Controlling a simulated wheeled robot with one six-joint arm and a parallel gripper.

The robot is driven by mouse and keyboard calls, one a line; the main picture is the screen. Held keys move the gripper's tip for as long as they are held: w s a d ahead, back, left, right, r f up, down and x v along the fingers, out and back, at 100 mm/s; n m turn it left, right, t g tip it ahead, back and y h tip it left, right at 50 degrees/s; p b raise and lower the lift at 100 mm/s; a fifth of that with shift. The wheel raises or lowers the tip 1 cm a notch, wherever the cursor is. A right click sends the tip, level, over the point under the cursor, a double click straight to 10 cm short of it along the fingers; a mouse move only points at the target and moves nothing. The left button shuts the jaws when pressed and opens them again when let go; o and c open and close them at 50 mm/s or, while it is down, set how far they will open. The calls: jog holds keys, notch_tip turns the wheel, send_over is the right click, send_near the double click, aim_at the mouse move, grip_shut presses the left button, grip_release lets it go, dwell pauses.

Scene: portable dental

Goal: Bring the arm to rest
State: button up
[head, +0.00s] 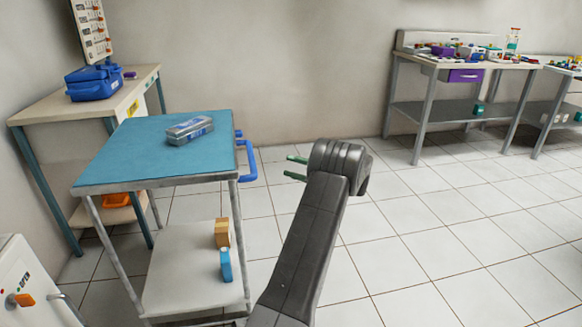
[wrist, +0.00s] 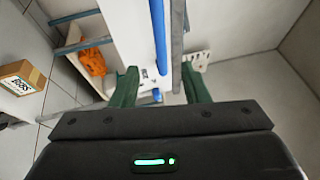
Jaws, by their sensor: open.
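My gripper (head: 291,167) is at the end of my raised arm in the head view, with its green fingers pointing left toward the cart. It is just to the right of the cart's blue handle (head: 247,160), and a gap of floor shows between them. In the wrist view my gripper (wrist: 160,90) has its two green fingers wide apart, with nothing held between them. The gripper is open and empty.
The cart's blue top (head: 125,150) carries a grey box (head: 189,130). A brown box (head: 222,233) and a blue bottle (head: 226,265) stand on its lower shelf. A blue case (head: 93,82) sits on the table behind. Tiled floor (head: 400,240) is clear on the right.

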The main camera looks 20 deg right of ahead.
aim_at(250, 154)
jog(key=b+x, duration=0.3)
jog(key=x, duration=1.1)
jog(key=shift+a, duration=0.35)
jog(key=shift+r, duration=0.1)
